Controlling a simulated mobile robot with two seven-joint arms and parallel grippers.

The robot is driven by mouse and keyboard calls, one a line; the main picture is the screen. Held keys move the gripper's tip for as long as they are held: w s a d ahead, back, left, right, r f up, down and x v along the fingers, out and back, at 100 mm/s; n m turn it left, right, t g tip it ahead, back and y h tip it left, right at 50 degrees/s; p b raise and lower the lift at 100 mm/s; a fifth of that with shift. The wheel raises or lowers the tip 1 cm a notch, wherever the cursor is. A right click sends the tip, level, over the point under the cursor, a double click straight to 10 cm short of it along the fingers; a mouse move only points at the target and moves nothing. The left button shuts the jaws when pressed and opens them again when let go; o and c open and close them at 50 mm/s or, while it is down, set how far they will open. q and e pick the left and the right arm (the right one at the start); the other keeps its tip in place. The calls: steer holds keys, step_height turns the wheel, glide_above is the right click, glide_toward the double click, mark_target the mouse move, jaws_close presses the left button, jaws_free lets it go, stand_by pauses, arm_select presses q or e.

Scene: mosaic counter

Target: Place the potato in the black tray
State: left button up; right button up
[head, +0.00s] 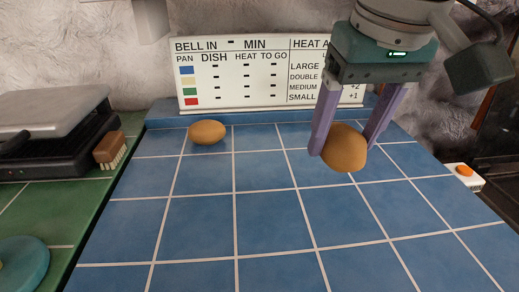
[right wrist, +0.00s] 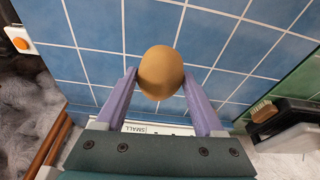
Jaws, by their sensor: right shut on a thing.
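A brown, rounded potato (head: 345,148) is between the purple fingers of my right gripper (head: 341,150), over the right part of the blue tiled counter. In the right wrist view the potato (right wrist: 161,72) sits at the fingertips, with a finger against each side. The right gripper (right wrist: 161,80) is shut on it. I cannot tell whether the potato touches the tiles. A second brown, oval thing (head: 207,132), much like a potato, lies on the tiles at the back left. I see no thing that is clearly a black tray. My left gripper is not in view.
A black appliance with a grey lid (head: 53,112) stands on green tiles at the left, with a wooden brush (head: 110,150) beside it. A white sign (head: 240,75) stands behind the counter. An orange-button box (head: 464,173) is at the right. The front blue tiles (head: 270,240) are clear.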

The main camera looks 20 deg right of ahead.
step_height(320, 180, down, 9)
steer(key=shift+f+b, duration=0.1)
steer(key=shift+b, duration=0.7)
steer(key=shift+f, duration=0.15)
steer(key=shift+f, duration=0.15)
steer(key=o, duration=1.5)
